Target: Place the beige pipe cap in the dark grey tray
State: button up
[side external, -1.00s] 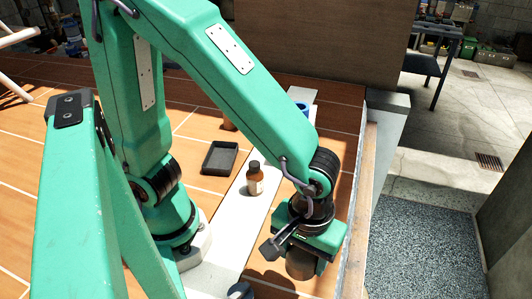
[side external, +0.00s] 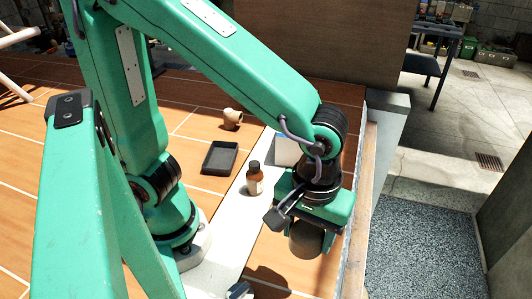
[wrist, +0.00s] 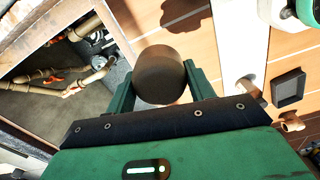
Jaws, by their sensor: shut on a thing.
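My gripper (side external: 307,232) is shut on the pipe cap (side external: 306,241), a short round cylinder that looks brownish-grey in shade. It hangs above the tiled deck near the right edge. In the wrist view the cap (wrist: 160,68) sits between both green fingers of my gripper (wrist: 160,82), its round end showing dark brown. The dark grey tray (side external: 212,170) lies flat on the orange tiles, left of and beyond my gripper, and looks empty. The tray (wrist: 274,90) also shows at the right of the wrist view, well apart from the cap.
A beige pipe fitting (side external: 232,118) lies behind the tray. A white box (side external: 287,150) stands behind my gripper. The pit (wrist: 60,85) with pipes shows at left in the wrist view.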

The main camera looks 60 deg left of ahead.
jog(key=w+a+n, duration=0.6)
jog(key=w+a, duration=0.1)
jog(key=a, duration=0.4)
jog(key=n, duration=1.6)
send_over(220, 161)
notch_tip(220, 161, down, 4)
jog(key=shift+w+a+f, duration=0.1)
jog(key=shift+f, duration=3.35)
jog(key=shift+f, duration=0.15)
jog(key=shift+f, duration=1.95)
jog(key=shift+f, duration=0.1)
